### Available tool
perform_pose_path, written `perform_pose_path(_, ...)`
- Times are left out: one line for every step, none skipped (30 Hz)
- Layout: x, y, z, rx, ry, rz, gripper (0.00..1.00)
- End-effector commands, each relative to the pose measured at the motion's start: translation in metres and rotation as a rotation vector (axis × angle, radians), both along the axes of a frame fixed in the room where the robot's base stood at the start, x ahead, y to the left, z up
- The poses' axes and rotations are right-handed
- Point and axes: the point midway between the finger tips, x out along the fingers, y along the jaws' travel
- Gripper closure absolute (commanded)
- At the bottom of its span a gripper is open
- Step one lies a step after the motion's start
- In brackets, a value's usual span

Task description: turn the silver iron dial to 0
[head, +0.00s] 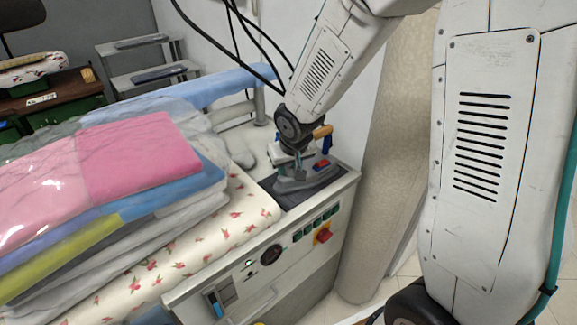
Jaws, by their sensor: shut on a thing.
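The silver iron (308,181) rests on a dark pad at the right end of the ironing station. It has a wooden handle (322,132) and a red part (321,164) on top. My gripper (298,172) points down onto the iron's top, left of the red part. It is shut on what appears to be the iron's dial. The fingers hide the dial, so its setting cannot be read.
The ironing station has a front panel (262,262) with buttons and a red-and-yellow switch (323,236). A stack of bagged folded laundry (120,160) covers its left side. A beige column (385,150) stands close on the right. A shelf (155,80) is behind.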

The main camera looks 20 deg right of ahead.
Motion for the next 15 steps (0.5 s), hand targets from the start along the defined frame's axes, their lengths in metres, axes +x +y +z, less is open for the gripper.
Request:
perform_pose_path(-0.0005, -0.0001, -0.0003, 0.0, 0.002, 0.0, 0.96)
perform_pose_path(-0.0005, -0.0001, -0.0003, 0.0, 0.002, 0.0, 0.7)
perform_pose_path(-0.0005, -0.0001, -0.0003, 0.0, 0.002, 0.0, 0.59)
perform_pose_path(-0.0005, -0.0001, -0.0004, -0.001, 0.002, 0.0, 0.51)
perform_pose_path(-0.0005, -0.0002, -0.0004, -0.001, 0.002, 0.0, 0.51)
perform_pose_path(-0.0004, -0.0004, -0.0003, -0.001, 0.001, -0.001, 0.51)
perform_pose_path(-0.0003, -0.0005, -0.0002, -0.001, 0.001, -0.001, 0.51)
perform_pose_path(-0.0003, -0.0012, -0.0002, 0.0, 0.001, -0.002, 0.51)
perform_pose_path(-0.0002, -0.0016, -0.0001, -0.001, 0.001, -0.004, 0.51)
perform_pose_path(-0.0001, -0.0018, -0.0001, -0.001, 0.001, -0.004, 0.51)
perform_pose_path(-0.0001, -0.002, 0.0, -0.001, 0.001, -0.004, 0.51)
perform_pose_path(-0.0001, -0.0021, 0.0, -0.001, 0.001, -0.004, 0.51)
perform_pose_path(0.0, -0.0021, 0.0, -0.001, 0.001, -0.004, 0.51)
perform_pose_path(0.0001, -0.0021, 0.0001, -0.001, 0.001, -0.004, 0.51)
perform_pose_path(0.0001, -0.002, 0.0001, -0.001, 0.001, -0.004, 0.51)
